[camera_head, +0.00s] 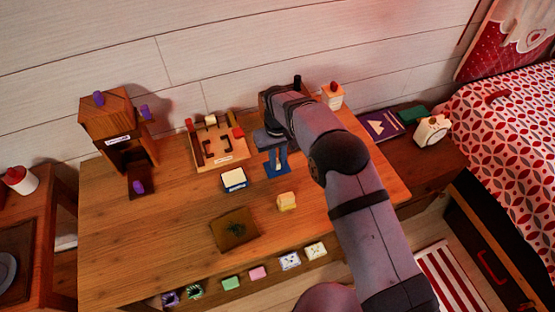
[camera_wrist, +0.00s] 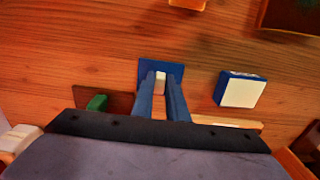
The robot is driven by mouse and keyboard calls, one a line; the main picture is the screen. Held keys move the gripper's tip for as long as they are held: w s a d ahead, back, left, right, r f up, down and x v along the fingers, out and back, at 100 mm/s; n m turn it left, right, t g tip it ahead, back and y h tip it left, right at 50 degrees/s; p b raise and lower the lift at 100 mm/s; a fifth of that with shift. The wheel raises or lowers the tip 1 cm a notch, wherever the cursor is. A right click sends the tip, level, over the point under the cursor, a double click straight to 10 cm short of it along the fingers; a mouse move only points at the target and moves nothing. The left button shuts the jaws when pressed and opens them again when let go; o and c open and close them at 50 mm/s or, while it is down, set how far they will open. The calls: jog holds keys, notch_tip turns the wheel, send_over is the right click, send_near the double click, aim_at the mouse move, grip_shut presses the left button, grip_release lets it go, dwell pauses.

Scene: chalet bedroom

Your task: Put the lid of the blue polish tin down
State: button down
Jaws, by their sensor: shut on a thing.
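My gripper (camera_wrist: 161,84) has its two blue fingers closed on the small white knob (camera_wrist: 160,76) of a flat, square blue lid (camera_wrist: 146,66). The lid also shows in the head view (camera_head: 284,169), below my gripper at the right-middle of the wooden table. I cannot tell whether its underside touches the wood. The square blue tin (camera_head: 234,181) with a pale top face stands to its left in the head view, apart from it. In the wrist view the tin (camera_wrist: 242,89) is to the right of the lid.
A wooden tray (camera_head: 220,150) and a cabinet with purple knobs (camera_head: 107,118) stand behind and left. A red-topped pale box (camera_head: 332,96) stands at the back.

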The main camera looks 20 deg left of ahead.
aim_at(278, 163)
jog(key=c, duration=1.7)
grip_release()
jog(key=shift+f, duration=0.1)
jog(key=shift+c, duration=0.2)
notch_tip(278, 163, up, 12)
jog(key=b, duration=0.2)
jog(key=w+d+r+m, duration=0.2)
jog(key=d, duration=0.9)
jog(key=s+d+f+m, duration=0.15)
jog(key=s+d, duration=0.35)
jog(key=d, duration=0.6)
jog(key=s+d+m, duration=0.3)
jog(key=s+d, duration=0.2)
jog(key=d, duration=0.5)
jog(key=s+d+f+m, duration=0.2)
jog(key=s+d, duration=0.4)
jog(key=s, duration=0.5)
jog(key=shift+d+f, duration=0.3)
jog(key=shift+f, duration=0.25)
jog(key=shift+m, duration=0.25)
